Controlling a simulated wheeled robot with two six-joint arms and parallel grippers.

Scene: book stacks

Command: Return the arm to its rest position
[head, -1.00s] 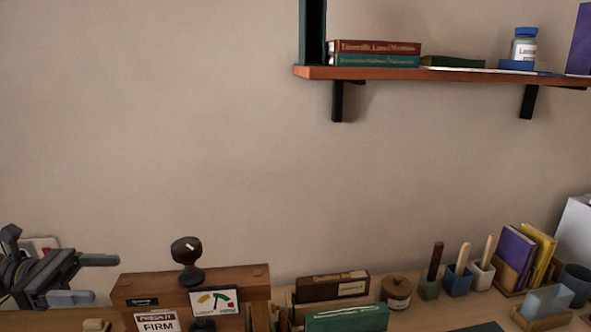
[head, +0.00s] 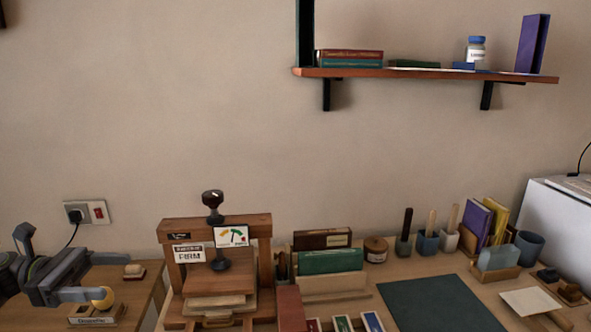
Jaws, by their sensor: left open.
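My left gripper (head: 111,277) is at the lower left, its two grey fingers apart and pointing right. Nothing is held between them. It hangs over the small side table (head: 146,283), left of the wooden press. My right gripper is out of view.
The wooden book press (head: 215,224) with a dark knob stands right of the gripper. Boxes, tool cups and a dark mat (head: 440,303) cover the desk. A wall shelf (head: 430,75) holds books and a jar.

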